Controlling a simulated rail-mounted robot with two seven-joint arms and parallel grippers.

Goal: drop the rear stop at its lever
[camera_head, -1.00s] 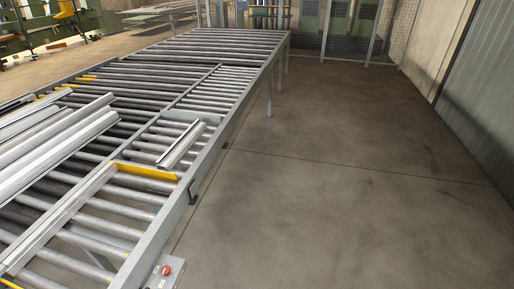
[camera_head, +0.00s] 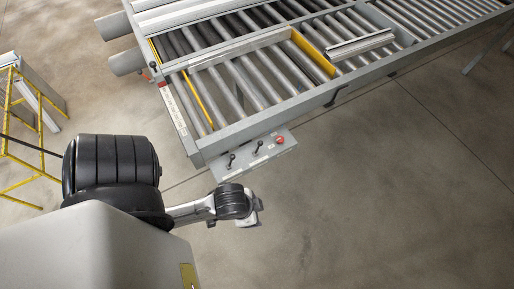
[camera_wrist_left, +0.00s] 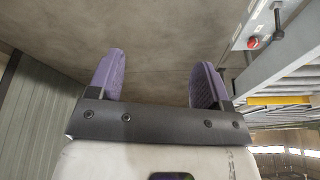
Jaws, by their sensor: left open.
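A grey control panel (camera_head: 256,154) on the bench's near end carries two black levers, the left one (camera_head: 231,159) and the right one (camera_head: 258,147), beside a red button (camera_head: 280,140). A yellow stop plate (camera_head: 313,53) stands across the rollers; a thin yellow bar (camera_head: 197,98) lies nearer the bench end. I cannot tell which is the rear stop. My left arm hangs below the panel, its gripper mostly hidden in the head view. In the left wrist view my left gripper (camera_wrist_left: 158,62) is open and empty, purple fingers apart; a black lever (camera_wrist_left: 278,20) shows upper right.
The roller bench (camera_head: 375,70) runs to the upper right, with a short profile (camera_head: 360,45) and long profiles (camera_head: 200,12) on it. A black handle (camera_head: 334,98) sits on its near rail. A yellow-framed stand (camera_head: 8,115) is at left.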

